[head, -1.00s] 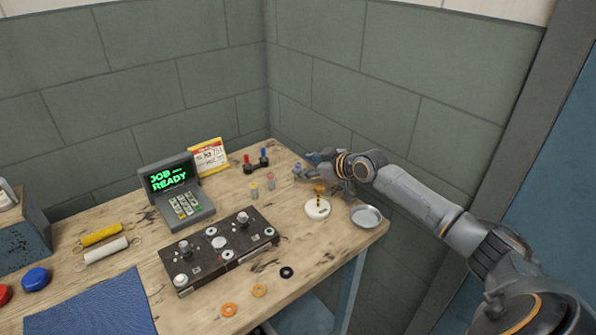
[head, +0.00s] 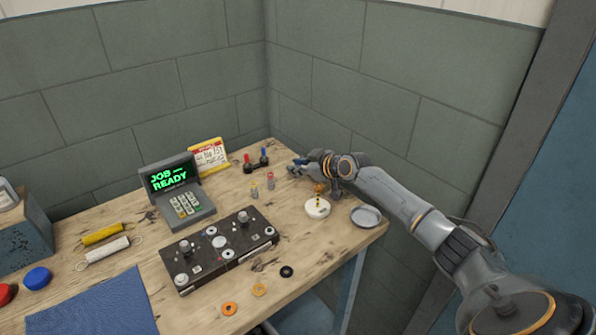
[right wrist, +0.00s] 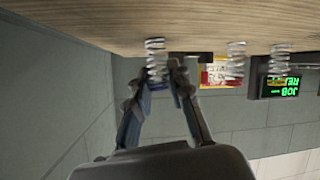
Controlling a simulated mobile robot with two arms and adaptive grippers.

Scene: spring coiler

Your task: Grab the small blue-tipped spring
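The small blue-tipped spring (right wrist: 156,58) stands upright on the table in the right wrist view, which is upside down. Its blue tip (right wrist: 158,86) shows between the two fingers of my right gripper (right wrist: 160,74). The fingers are apart, one on each side of the spring; I cannot tell whether either touches it. In the head view my right gripper (head: 298,167) is at the back right of the table and largely hides this spring. My left gripper is not in view.
Two more small springs, one yellowish (head: 254,190) and one red-tipped (head: 270,181), stand left of my gripper. A white round holder (head: 317,208) and a metal dish (head: 366,216) are close below my right arm. A terminal (head: 180,193) and dark fixture (head: 222,252) stand farther left.

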